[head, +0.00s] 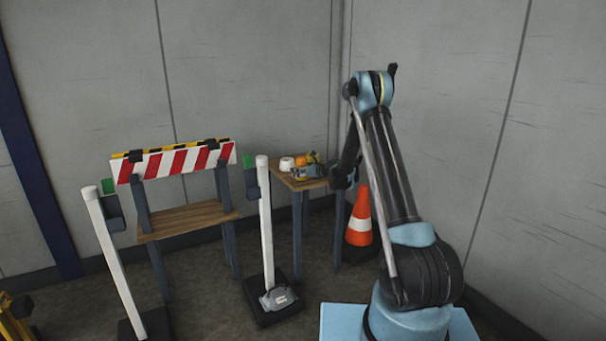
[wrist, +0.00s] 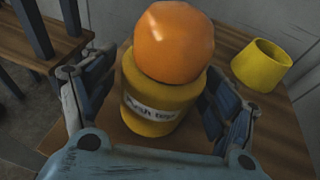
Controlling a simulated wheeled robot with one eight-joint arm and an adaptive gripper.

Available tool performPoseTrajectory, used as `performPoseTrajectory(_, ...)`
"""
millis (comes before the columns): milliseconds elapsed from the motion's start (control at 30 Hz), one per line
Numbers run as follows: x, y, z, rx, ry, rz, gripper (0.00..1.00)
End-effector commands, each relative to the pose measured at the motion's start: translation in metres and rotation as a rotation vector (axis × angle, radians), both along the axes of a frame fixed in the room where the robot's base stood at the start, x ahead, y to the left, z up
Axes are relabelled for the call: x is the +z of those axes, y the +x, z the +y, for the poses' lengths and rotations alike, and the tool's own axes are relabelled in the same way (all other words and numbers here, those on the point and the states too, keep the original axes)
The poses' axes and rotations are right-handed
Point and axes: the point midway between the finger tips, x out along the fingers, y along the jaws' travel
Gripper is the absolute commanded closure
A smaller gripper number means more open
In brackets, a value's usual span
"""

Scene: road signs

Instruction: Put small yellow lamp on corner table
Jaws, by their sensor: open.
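The small yellow lamp (wrist: 160,105) has an orange dome and a label on its yellow body. In the wrist view it stands upright between the two fingers of my gripper (wrist: 162,112). The gripper is open, with a finger on each side of the lamp. The lamp appears to rest on the wooden corner table (wrist: 262,125), though its base is partly hidden.
A yellow cup-like object (wrist: 262,66) is on the table right of the lamp. A white round object (head: 287,163) is at the table's left. A striped barrier (head: 180,160) with a wooden shelf, white posts (head: 265,220) and a traffic cone (head: 360,220) stand nearby.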

Motion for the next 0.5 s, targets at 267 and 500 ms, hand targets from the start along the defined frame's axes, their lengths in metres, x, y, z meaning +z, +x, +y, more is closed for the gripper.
performPoseTrajectory(267,0.009,-0.017,-0.019,-0.001,0.000,0.000,0.21)
performPoseTrajectory(500,0.023,-0.048,-0.052,-0.002,0.000,0.000,0.21)
